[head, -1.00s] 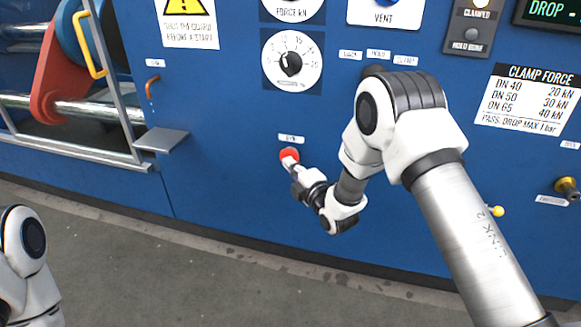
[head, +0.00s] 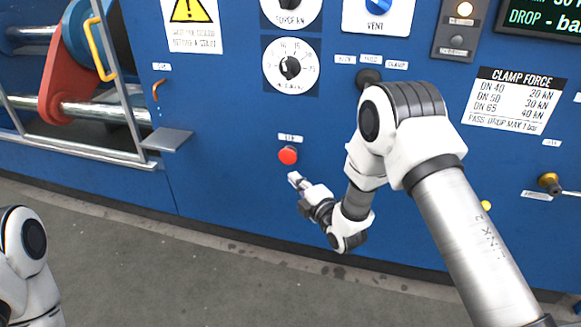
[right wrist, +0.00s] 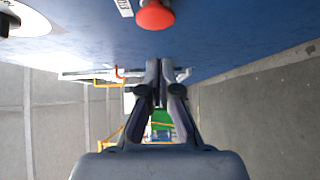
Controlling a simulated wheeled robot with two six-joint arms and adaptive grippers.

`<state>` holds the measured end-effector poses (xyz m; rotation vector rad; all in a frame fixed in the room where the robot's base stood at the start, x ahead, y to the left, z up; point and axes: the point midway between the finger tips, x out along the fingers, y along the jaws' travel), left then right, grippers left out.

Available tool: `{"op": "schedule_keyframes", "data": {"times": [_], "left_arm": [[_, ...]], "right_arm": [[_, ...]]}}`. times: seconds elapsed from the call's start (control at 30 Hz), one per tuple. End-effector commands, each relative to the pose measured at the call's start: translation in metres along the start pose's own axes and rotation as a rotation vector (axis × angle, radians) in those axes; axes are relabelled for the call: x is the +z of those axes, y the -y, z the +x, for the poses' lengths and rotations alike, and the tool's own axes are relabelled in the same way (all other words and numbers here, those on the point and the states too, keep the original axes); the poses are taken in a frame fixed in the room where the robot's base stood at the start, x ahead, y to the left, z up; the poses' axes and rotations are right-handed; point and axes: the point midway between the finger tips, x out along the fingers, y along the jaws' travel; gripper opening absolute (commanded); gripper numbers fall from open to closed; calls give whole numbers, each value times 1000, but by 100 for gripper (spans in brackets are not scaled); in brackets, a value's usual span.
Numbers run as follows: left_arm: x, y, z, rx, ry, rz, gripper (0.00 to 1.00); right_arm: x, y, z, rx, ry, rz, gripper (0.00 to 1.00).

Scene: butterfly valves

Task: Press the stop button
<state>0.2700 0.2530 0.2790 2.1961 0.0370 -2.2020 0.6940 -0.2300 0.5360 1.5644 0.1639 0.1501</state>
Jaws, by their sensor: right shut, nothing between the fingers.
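The red stop button (head: 288,155) sits on the blue panel under a small white label. In the right wrist view the red button (right wrist: 156,15) shows at the top, above the fingertips and apart from them. My right gripper (head: 294,178) is shut and empty, just below the button with a small gap. In the right wrist view its two fingers (right wrist: 160,62) are together. My left arm shows only in part at the lower left of the head view, and its gripper is out of the picture.
The blue panel (head: 225,190) also carries a dial (head: 291,66), a blue vent knob (head: 379,5), a black selector (head: 368,77) and a brass knob (head: 549,181). A small grey shelf (head: 166,139) juts out at the left, beside a metal guard frame. The floor is clear.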

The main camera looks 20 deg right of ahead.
Motion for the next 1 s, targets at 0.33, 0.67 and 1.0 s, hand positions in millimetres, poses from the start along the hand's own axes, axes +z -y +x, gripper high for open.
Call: {"op": "schedule_keyframes", "data": {"times": [0.33,0.67,1.0], "left_arm": [[0,0,-18,0,1,0,0],[0,0,-17,0,1,0,0],[0,0,-17,0,1,0,0]], "right_arm": [[-1,0,-52,-1,-3,-1,0],[-2,0,-53,-1,-4,-2,0],[-19,71,-90,-170,-12,26,0]]}}
